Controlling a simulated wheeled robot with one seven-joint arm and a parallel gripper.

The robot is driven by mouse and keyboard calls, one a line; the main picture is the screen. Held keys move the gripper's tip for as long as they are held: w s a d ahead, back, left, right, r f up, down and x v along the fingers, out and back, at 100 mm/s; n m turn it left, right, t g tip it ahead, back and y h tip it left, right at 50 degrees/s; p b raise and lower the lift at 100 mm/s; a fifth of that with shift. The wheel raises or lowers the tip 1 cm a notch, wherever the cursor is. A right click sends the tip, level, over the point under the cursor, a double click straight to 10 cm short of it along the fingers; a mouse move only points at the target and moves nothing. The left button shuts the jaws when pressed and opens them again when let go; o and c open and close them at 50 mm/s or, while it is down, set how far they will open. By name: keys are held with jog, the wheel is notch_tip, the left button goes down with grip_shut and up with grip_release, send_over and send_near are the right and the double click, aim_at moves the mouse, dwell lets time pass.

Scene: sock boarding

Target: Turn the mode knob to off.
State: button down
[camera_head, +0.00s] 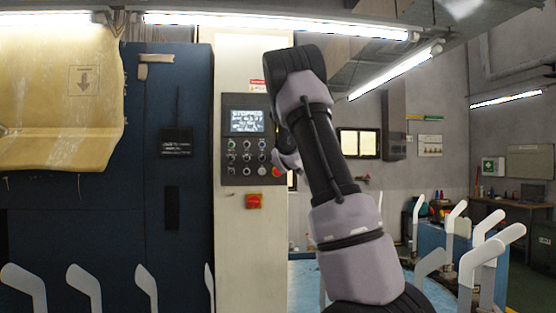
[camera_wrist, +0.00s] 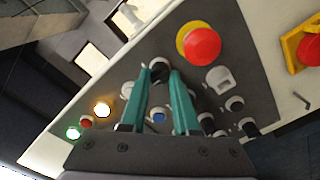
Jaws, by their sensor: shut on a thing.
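The grey control panel (camera_head: 237,172) is on the cream cabinet column, with a lit screen (camera_head: 247,121) above rows of buttons and knobs. In the wrist view, my gripper (camera_wrist: 159,74) reaches to the panel with its two teal fingers closed around a black knob (camera_wrist: 159,65), their tips touching its sides. The fingers partly cover the knob, and I cannot read its label or which way it points. In the head view my arm hides the right edge of the panel and most of the gripper.
A red emergency button (camera_wrist: 202,46) on a yellow ring sits close right of the held knob. Other black knobs (camera_wrist: 207,122), a blue button (camera_wrist: 158,117) and lit lamps (camera_wrist: 102,109) surround the fingers. A red-orange switch (camera_head: 253,201) is below the panel. White sock forms (camera_head: 484,254) stand at right.

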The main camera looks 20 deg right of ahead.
jog(key=c, duration=0.7)
grip_release()
jog(key=shift+o, duration=0.2)
jog(key=v, duration=1.1)
jog(key=shift+w, duration=0.1)
jog(key=s+a+f+m+g+y, duration=0.2)
jog(key=s+a, duration=0.4)
jog(key=s, duration=0.6)
jog(key=s+a+f+m+g+y, duration=0.2)
jog(key=s+a+f+m+g, duration=0.2)
jog(key=s, duration=0.9)
jog(key=s+a+f+m+g+y, duration=0.3)
jog(key=s+a, duration=0.5)
jog(key=s, duration=0.5)
jog(key=shift+f+m+g, duration=0.5)
jog(key=shift+f+g, duration=0.05)
jog(key=shift+g, duration=0.15)
